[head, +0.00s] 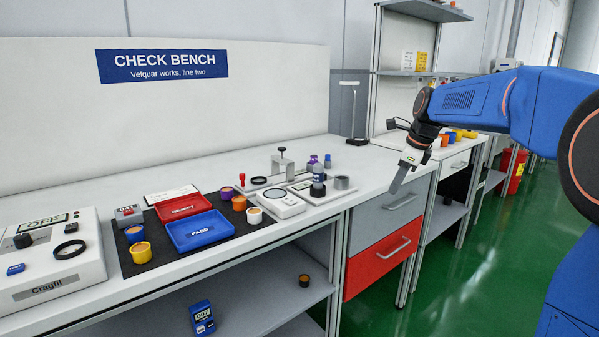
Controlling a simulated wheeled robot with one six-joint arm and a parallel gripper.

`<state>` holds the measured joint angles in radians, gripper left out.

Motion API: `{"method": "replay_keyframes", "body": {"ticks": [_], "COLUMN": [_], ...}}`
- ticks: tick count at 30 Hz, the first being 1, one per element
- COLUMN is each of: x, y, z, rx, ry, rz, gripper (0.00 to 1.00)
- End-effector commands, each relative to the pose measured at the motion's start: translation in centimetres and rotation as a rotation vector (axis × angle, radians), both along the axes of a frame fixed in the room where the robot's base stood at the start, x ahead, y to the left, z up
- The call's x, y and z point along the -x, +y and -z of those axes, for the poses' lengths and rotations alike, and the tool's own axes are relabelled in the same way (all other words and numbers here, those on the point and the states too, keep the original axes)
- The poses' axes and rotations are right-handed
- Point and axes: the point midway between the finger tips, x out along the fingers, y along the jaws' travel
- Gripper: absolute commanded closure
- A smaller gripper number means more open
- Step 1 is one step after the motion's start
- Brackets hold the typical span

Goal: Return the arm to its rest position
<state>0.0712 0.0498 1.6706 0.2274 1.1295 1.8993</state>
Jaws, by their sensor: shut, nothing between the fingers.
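My blue arm reaches in from the right in the head view. My gripper (402,176) hangs fingers down in front of the bench's right end, over the grey drawer. Its fingers are together and nothing shows between them. It is apart from the things on the bench top.
The check bench (365,157) holds a red tray (182,203), a blue tray (200,230), several small pots and a grey instrument (48,262). A desk lamp (354,110) stands at the back. A grey drawer (390,216) and red drawer (383,253) sit below. Green floor (470,270) is open at right.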

Motion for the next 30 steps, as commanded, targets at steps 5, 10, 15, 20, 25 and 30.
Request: {"method": "replay_keyframes", "body": {"ticks": [5, 10, 15, 20, 25, 30], "x": [6.3, 12.0, 17.7, 23.0, 28.4, 33.5], "y": [0.3, 0.5, 0.5, 0.5, 0.3, 0.1], "z": [-0.4, 0.2, 1.3, 2.9, 5.2, 8.0], "rx": [0.107, 0.215, 0.325, 0.428, 0.538, 0.648], "ry": [-0.058, -0.107, -0.148, -0.181, -0.211, -0.233], "rz": [-0.24, -0.479, -0.718, -0.946, -1.19, -1.434], "gripper": [1.0, 1.0, 1.0, 1.0, 1.0, 1.0]}}
